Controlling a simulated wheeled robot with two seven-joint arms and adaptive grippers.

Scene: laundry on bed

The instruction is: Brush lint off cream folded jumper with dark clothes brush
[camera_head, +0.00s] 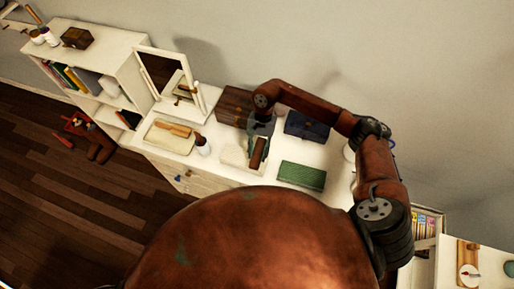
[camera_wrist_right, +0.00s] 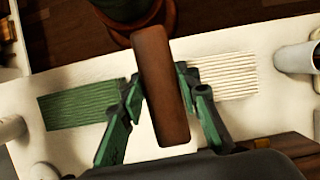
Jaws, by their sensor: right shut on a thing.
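The cream folded jumper (camera_head: 233,156) lies on the white dresser top, partly hidden by my right gripper. Its ribbed surface shows in the right wrist view (camera_wrist_right: 228,76), just right of the gripper. My right gripper (camera_head: 257,146) is shut on the dark clothes brush (camera_head: 260,154). In the right wrist view the brush (camera_wrist_right: 162,90) is a long brown block between the green fingers. It is at the jumper's right edge in the head view. I cannot tell whether it touches the jumper. My left gripper is not in view.
A green folded cloth (camera_head: 302,176) lies right of the jumper. A brown box (camera_head: 234,104) and a dark blue box (camera_head: 306,126) stand behind.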

